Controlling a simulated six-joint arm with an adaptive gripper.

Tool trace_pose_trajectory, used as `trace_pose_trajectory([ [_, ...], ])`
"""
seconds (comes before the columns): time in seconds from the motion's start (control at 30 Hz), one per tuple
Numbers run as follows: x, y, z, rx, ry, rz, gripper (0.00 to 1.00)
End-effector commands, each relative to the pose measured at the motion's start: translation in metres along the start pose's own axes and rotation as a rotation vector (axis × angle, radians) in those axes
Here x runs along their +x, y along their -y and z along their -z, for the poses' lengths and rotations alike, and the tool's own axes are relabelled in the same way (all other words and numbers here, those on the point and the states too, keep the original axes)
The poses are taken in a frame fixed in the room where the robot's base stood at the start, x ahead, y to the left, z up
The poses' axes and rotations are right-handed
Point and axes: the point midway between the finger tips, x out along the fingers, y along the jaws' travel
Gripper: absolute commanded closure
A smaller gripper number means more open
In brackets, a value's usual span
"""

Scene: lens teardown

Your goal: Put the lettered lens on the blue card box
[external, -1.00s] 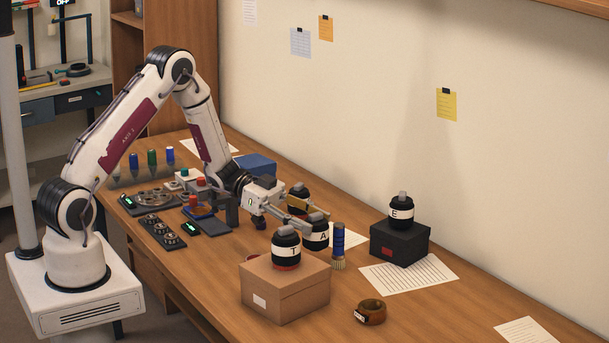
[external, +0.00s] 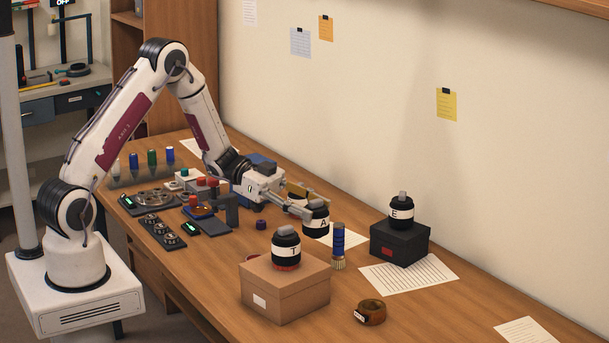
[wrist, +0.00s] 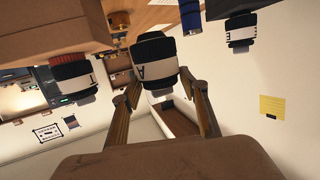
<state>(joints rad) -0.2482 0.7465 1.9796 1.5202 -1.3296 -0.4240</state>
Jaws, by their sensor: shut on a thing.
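My gripper (external: 300,205) is shut on a black lens with a white band marked A (external: 317,221). The lens is upright, in the air above the table. In the wrist view, lens A (wrist: 140,68) shows between the two fingers (wrist: 163,90), its grey knob toward the camera. The blue card box (external: 260,158) stands behind my wrist, mostly hidden by it. Part of a dark object shows behind the fingers, too covered to identify.
A blue-handled brush (external: 338,245) stands upright just right of lens A. A brown tape roll (external: 370,312) lies near the front. Paper sheets (external: 408,275) lie on the table. Trays and small parts (external: 160,230) crowd the left. The front right is fairly clear.

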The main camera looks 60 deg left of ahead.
Motion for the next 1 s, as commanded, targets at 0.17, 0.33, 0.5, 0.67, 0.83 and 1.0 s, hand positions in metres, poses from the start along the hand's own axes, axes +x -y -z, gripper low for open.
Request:
trace_pose_trajectory([
  [0.17,0.000,0.000,0.001,0.001,-0.002,0.000,0.95],
  [0.33,-0.001,0.001,0.001,0.001,-0.002,0.002,0.95],
  [0.5,-0.009,0.007,0.003,0.000,-0.002,0.018,0.95],
  [0.67,-0.028,0.021,0.015,-0.006,-0.003,0.057,0.95],
  [0.83,-0.052,0.052,0.035,-0.029,-0.003,0.168,0.95],
  [1.0,-0.082,0.093,0.053,-0.059,-0.003,0.323,0.95],
])
